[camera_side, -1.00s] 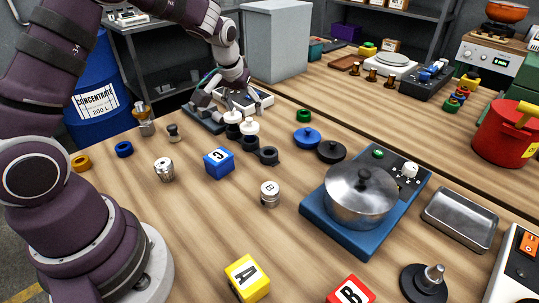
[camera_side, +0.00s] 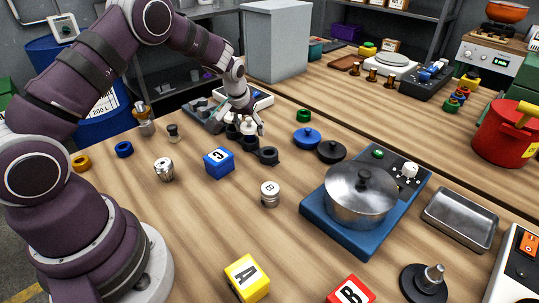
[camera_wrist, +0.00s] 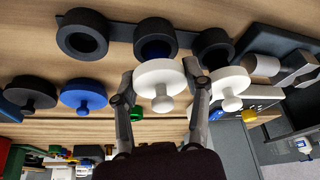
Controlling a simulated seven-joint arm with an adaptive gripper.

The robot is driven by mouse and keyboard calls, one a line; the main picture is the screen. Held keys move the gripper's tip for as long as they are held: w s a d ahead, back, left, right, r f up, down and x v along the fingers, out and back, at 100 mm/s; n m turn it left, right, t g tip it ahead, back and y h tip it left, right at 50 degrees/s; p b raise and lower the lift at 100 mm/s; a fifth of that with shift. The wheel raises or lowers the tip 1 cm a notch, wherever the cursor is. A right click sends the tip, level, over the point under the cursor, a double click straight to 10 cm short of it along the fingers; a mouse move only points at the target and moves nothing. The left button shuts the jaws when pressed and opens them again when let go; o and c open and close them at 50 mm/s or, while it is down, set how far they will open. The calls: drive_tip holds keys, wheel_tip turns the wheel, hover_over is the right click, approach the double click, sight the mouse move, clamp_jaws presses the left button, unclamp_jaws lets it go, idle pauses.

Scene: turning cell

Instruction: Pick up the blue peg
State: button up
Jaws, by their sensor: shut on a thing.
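The blue knobbed disc (camera_side: 307,139), the closest match I see to a blue peg, lies on the table right of the black ring holder (camera_side: 250,144). It also shows in the wrist view (camera_wrist: 83,94), left of my gripper and apart from it. My gripper (camera_wrist: 160,76) is shut on a white knobbed disc (camera_wrist: 160,88), one finger on each side. In the side view my gripper (camera_side: 249,121) is at the holder's far end. A second white disc (camera_wrist: 229,88) is just outside the right finger. The middle ring's opening (camera_wrist: 155,47) looks dark blue and is partly covered.
A black knobbed disc (camera_side: 331,151) and a green ring (camera_side: 304,115) lie near the blue disc. A hotplate with a steel pot (camera_side: 362,194) stands to the right. A blue cube (camera_side: 219,163) is in front of the holder.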

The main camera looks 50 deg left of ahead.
drive_tip(key=shift+c, duration=1.2)
drive_tip(key=shift+r, duration=0.1)
